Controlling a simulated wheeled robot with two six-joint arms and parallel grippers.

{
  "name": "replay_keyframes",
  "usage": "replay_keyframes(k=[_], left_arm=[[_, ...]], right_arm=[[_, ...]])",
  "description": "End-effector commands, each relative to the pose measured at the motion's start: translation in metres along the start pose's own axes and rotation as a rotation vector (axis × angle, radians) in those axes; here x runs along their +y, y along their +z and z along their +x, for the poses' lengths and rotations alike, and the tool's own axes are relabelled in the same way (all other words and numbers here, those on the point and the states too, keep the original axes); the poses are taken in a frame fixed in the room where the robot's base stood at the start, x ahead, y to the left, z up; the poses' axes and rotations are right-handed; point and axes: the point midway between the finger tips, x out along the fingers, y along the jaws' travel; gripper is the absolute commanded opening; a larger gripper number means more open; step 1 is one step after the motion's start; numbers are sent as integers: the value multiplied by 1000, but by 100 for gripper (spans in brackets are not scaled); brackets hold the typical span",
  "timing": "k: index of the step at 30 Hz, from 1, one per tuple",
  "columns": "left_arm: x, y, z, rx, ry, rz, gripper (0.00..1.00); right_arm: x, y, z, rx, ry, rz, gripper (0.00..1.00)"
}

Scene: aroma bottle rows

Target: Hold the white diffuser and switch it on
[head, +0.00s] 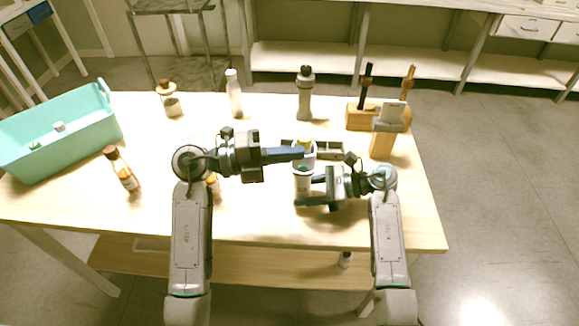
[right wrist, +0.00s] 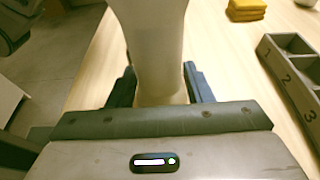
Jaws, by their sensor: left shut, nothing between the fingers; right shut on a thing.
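The white diffuser (head: 303,182) stands upright near the table's front middle. It shows as a pale tapered body in the right wrist view (right wrist: 155,45). My right gripper (head: 309,190) is shut on its lower part, with one finger on each side. My left gripper (head: 299,153) is shut and empty, its fingertips at the diffuser's upper part in the head view. The left fingers hide part of it. I cannot tell whether they touch it, and I cannot make out the switch.
A grey numbered tray (head: 331,151) lies just behind. A teal basket (head: 70,150) is at the left. An amber bottle (head: 124,172), a white bottle (head: 234,95) and a grey bottle (head: 305,95) stand around. A wooden holder (head: 362,119) is at the right.

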Motion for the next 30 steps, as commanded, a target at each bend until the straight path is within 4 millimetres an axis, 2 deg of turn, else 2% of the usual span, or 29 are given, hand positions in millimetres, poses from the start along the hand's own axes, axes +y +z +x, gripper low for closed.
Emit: replay_keyframes(k=[3,9,19,20,21,24,30], left_arm=[[-24,0,0,1,-2,5,0],[-45,1,0,1,-1,3,0],[-49,1,0,2,-1,0,0],[-49,1,0,2,-1,0,0],[-49,1,0,2,-1,0,0],[-49,1,0,2,-1,0,0],[-49,1,0,2,-1,0,0]], right_arm=[[1,-4,0,5,2,6,33],[1,-4,0,5,1,6,33],[0,-3,0,5,0,5,33],[0,-3,0,5,0,5,48],[0,-3,0,5,0,5,56],[0,-2,0,4,0,4,71],[0,-1,0,2,-1,2,71]])
